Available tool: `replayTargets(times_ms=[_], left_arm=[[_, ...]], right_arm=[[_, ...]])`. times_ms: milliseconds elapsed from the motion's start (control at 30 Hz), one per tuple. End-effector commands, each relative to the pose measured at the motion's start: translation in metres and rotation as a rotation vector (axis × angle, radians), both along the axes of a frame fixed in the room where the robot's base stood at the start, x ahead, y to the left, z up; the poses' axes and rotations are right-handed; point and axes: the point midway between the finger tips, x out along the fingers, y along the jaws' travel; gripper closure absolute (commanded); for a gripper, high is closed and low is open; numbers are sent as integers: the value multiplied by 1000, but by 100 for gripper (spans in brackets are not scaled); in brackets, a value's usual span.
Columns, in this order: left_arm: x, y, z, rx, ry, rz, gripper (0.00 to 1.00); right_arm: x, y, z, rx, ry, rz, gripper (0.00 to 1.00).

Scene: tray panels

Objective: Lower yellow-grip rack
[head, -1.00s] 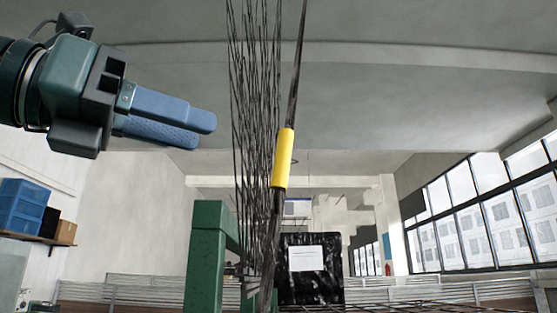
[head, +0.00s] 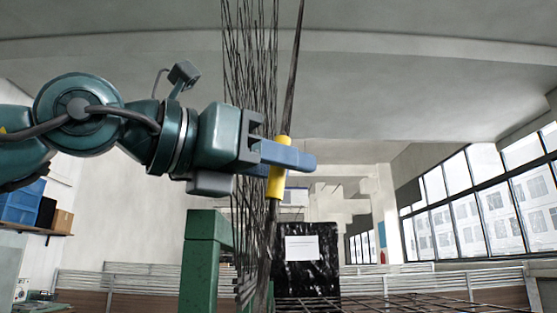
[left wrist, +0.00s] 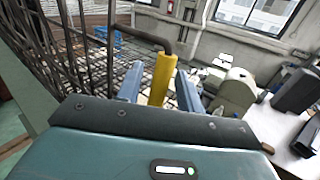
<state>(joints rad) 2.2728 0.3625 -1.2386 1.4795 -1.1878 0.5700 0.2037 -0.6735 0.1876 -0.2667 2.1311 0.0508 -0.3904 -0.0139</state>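The rack is a dark wire mesh panel (head: 250,90); in the head view it stands upright, seen nearly edge-on. A yellow grip (head: 278,180) is on its near edge bar; it also shows in the left wrist view (left wrist: 162,78). My left gripper (head: 300,158) reaches in from the left, its blue fingers across the yellow grip and hiding part of it. In the left wrist view the fingers (left wrist: 160,88) are apart on either side of the grip, with a visible gap on the left. My right gripper is not in view.
A green post (head: 203,265) stands left of the rack's foot. A black panel with a white label (head: 306,270) stands behind. A flat wire mesh (head: 410,302) lies low at the bottom right. The space right of the rack is clear.

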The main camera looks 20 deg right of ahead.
Motion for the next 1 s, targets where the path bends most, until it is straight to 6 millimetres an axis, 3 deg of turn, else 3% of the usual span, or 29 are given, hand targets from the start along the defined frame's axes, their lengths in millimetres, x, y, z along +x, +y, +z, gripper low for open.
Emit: replayTargets(times_ms=[67,500,1000], left_arm=[[0,0,0,0,0,0,65],[0,1,0,0,1,0,100],[-1,1,0,10,-1,0,100]], right_arm=[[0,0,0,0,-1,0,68],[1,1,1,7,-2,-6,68],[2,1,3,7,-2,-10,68]])
